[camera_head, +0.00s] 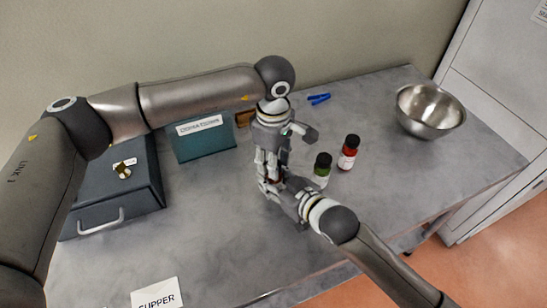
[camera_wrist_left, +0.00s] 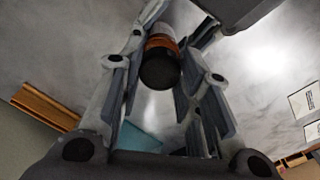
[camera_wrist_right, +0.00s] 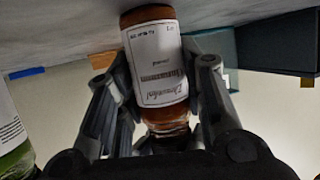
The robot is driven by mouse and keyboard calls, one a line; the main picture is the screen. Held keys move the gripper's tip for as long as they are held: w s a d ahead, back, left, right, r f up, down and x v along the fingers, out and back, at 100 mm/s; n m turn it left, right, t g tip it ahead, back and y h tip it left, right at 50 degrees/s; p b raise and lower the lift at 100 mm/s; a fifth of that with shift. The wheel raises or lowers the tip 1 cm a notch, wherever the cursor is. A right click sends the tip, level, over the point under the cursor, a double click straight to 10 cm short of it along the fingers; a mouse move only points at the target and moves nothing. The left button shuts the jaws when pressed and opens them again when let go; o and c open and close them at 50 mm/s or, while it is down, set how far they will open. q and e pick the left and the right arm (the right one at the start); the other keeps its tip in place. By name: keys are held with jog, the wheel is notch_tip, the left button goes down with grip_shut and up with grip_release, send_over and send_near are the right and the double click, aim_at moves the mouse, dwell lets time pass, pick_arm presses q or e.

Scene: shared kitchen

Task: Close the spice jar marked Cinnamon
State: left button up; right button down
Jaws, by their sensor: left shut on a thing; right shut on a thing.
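The Cinnamon jar (camera_wrist_right: 156,60), clear with brown contents and a white label, is between the fingers of my right gripper (camera_head: 276,188). Its label reads upside down in the right wrist view, where the tabletop is at the top. My left gripper (camera_head: 267,166) comes down from above, its fingers shut around the jar's black lid (camera_wrist_left: 160,70). The brown jar body (camera_wrist_left: 161,42) shows beyond the lid in the left wrist view. In the head view the grippers mostly hide the jar. I cannot tell how tightly the lid sits on it.
A metal bowl (camera_head: 430,112) is farther right. A teal box (camera_head: 203,142), a dark case (camera_head: 112,190) and blue clips (camera_head: 319,99) lie around.

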pick_arm(q)
jog(key=m, duration=1.1)
jog(key=shift+m, duration=0.3)
jog(key=m, duration=1.1)
jog(key=o, duration=0.6)
jog(key=shift+r, duration=0.1)
